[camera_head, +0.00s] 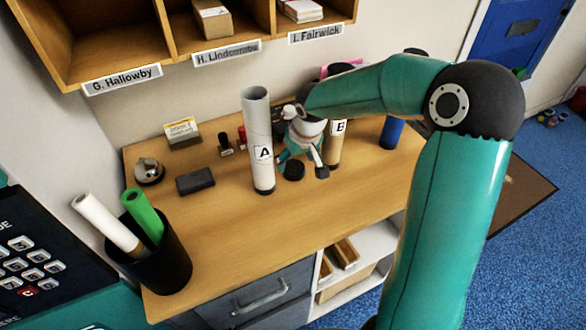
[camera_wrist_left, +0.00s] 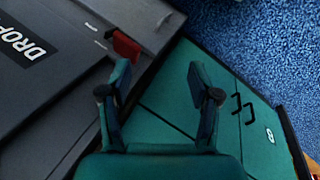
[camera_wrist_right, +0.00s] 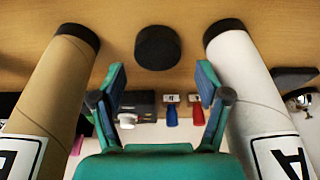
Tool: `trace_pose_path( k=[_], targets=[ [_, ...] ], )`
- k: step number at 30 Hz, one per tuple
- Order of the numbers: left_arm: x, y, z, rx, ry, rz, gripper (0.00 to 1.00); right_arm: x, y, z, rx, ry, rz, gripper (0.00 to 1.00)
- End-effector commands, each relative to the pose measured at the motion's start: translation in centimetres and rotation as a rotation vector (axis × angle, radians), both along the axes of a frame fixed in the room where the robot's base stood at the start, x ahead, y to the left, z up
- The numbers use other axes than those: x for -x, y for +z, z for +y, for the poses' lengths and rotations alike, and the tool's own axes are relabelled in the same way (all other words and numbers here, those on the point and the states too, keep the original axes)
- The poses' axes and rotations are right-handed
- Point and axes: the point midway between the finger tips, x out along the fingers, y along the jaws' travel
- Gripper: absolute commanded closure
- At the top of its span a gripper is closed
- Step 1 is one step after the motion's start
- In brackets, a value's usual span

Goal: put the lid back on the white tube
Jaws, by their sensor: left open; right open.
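The white tube (camera_head: 260,160), labelled A, stands upright on the desk, its top end open. In the right wrist view the white tube (camera_wrist_right: 252,85) is on the right, with a black cap at its foot. My right gripper (camera_wrist_right: 160,85) is open and empty, between the two tubes. My left gripper (camera_wrist_left: 158,75) is open and empty, away from the desk.
A blue tube (camera_head: 390,133) stands at the desk's right. A black bin (camera_head: 160,262) with white and green rolls stands front left. A black box (camera_head: 195,181), stamps (camera_head: 225,146) and a card holder (camera_head: 183,132) are left of the white tube. The front desk is clear.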

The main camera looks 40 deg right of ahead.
Motion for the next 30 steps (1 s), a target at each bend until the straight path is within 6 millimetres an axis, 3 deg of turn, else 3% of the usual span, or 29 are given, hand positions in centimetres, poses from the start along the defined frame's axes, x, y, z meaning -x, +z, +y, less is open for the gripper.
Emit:
trace_pose_path(
  k=[5, 15, 27, 30],
  targets=[
    [0.0, 0.3, 0.0, 0.000, 0.000, 0.000, 0.38, -0.2, -0.5, -0.1, -0.001, 0.000, 0.003, 0.25],
    [0.0, 1.5, 0.0, 0.000, 0.000, 0.000, 0.38, -1.5, -4.5, -0.8, 0.000, 0.001, 0.002, 0.25],
    [0.0, 1.5, 0.0, 0.000, 0.000, 0.000, 0.38, -1.6, -4.9, -0.9, 0.000, 0.000, 0.000, 0.25],
    [0.0, 1.5, 0.0, 0.000, 0.000, 0.000, 0.38, -1.6, -4.9, -0.9, 0.000, -0.001, 0.000, 0.41]
  ],
)
